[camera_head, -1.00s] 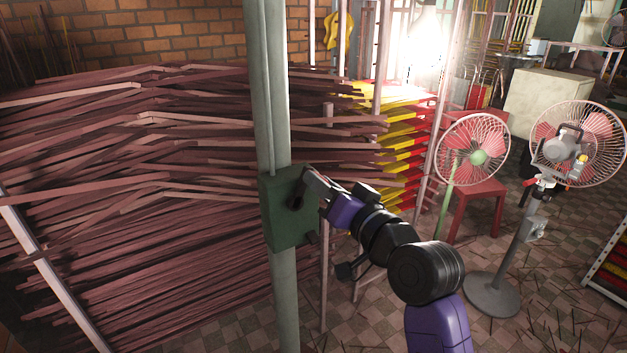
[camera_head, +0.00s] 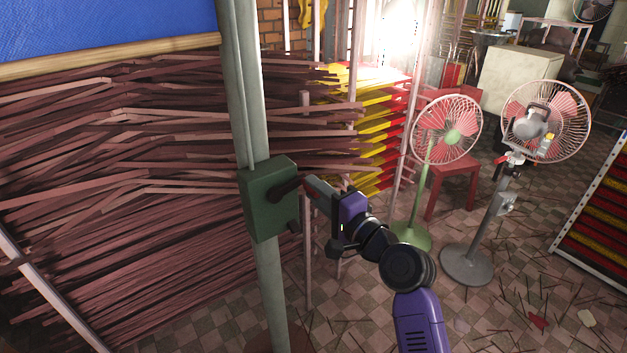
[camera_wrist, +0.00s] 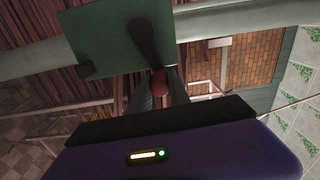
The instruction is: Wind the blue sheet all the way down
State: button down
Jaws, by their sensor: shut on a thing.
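The blue sheet (camera_head: 110,25) shows at the top left of the head view, with a pale wooden bar (camera_head: 110,56) along its lower edge. It hangs partway down, above the stacked dark red sticks. A green winding box (camera_head: 262,205) is fixed to a grey-green post (camera_head: 243,90). Its dark crank (camera_head: 285,188) points to the right. My gripper (camera_head: 312,192) is shut on the crank's handle. In the wrist view the reddish handle knob (camera_wrist: 160,84) sits between my fingers, with the crank arm (camera_wrist: 145,40) running up to the green box (camera_wrist: 100,42).
A green fan (camera_head: 447,130) and a grey fan (camera_head: 543,125) stand on the right, near a red stool (camera_head: 455,185). A stick rack (camera_head: 600,225) stands at the far right. Tiled floor (camera_head: 360,325) with scattered sticks lies between.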

jog(key=shift+s+a+f+m+p, duration=0.1)
jog(key=shift+f+m+p, duration=0.65)
jog(key=shift+m, duration=0.75)
jog(key=shift+s+a+f+m+p, duration=0.15)
jog(key=shift+f+m+p, duration=0.2)
jog(key=shift+f+m, duration=0.9)
jog(key=shift+a+f+m+p, duration=0.1)
jog(key=shift+f+m+p, duration=0.5)
jog(key=shift+m, duration=1.15)
jog(key=shift+f, duration=0.1)
jog(key=c, duration=1.2)
grip_release()
jog(key=v, duration=0.8)
jog(key=shift+b, duration=0.45)
jog(key=shift+a, duration=0.1)
